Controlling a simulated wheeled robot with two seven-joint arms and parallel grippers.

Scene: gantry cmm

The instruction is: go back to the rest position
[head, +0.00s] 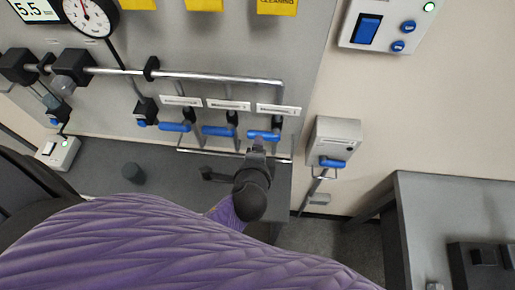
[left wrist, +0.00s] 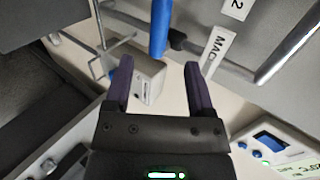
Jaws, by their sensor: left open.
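My left gripper (head: 257,150) is at the right end of a row of blue-handled valves on the grey panel, close to the rightmost blue handle (head: 263,135). In the left wrist view the left gripper (left wrist: 160,78) is open, with nothing between its two dark fingers. A blue handle (left wrist: 160,28) stands just beyond the fingertips, and I cannot tell whether it touches. My left arm's purple sleeve (head: 150,240) fills the lower part of the head view. My right gripper is not in view.
A grey wall box (head: 335,142) with a blue lever is right of the panel. A horizontal pipe (head: 200,77) crosses the panel above the handles.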

